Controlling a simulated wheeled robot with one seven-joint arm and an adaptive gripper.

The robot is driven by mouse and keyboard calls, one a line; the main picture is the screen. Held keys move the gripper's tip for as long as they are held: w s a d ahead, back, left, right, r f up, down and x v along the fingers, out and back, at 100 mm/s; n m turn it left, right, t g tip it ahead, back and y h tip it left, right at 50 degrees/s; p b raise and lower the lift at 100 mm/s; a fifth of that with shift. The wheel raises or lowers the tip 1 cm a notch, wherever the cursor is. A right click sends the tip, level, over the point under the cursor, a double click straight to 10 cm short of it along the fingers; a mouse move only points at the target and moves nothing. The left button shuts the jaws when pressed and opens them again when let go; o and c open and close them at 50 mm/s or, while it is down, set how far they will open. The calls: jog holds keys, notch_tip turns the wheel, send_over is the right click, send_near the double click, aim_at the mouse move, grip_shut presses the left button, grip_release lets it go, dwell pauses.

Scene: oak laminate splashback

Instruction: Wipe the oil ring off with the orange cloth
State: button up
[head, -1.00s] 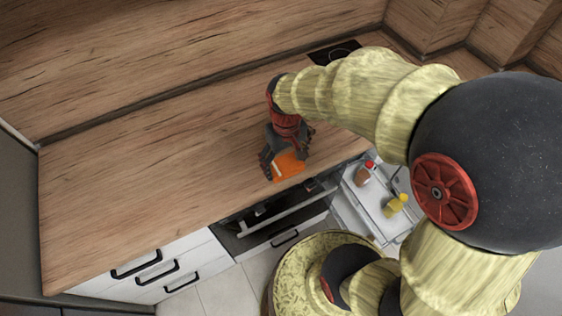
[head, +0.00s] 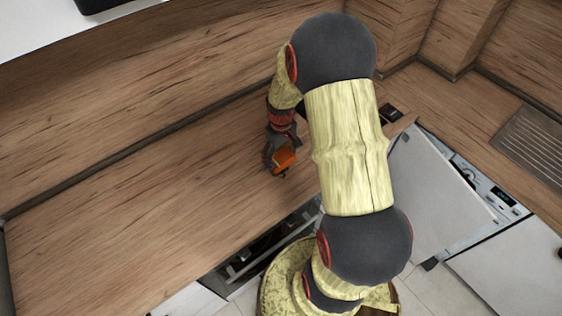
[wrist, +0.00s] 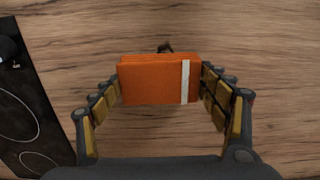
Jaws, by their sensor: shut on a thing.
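The orange cloth (wrist: 150,84) is a folded block with a white stripe near its right end in the wrist view. My gripper (wrist: 160,82) is shut on it, with a finger against each end. In the head view the cloth (head: 285,157) shows below my gripper (head: 280,160), over the wooden worktop (head: 170,200) near its front edge. I cannot tell whether the cloth touches the worktop. No oil ring can be made out. A small dark patch (wrist: 165,47) shows just beyond the cloth in the wrist view; I cannot tell what it is.
A black hob (wrist: 25,110) lies left of my gripper in the wrist view. The worktop left of my gripper is clear in the head view. The wooden splashback (head: 150,95) rises behind. An open dark drawer (head: 265,250) sits below the front edge. A sink drainer (head: 535,145) is far right.

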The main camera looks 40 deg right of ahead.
aim_at(286, 167)
jog(key=shift+f+b, duration=1.6)
jog(key=shift+f, duration=0.8)
jog(key=shift+f+b, duration=0.35)
jog(key=shift+f, duration=0.2)
jog(key=shift+s, duration=0.1)
jog(key=shift+s+a+r+p, duration=0.1)
jog(key=shift+s+p, duration=0.2)
jog(key=shift+s, duration=1)
jog(key=shift+w, duration=1.05)
jog(key=shift+w, duration=0.15)
jog(key=shift+w+f, duration=0.2)
jog(key=shift+w, duration=0.45)
jog(key=shift+w, duration=0.1)
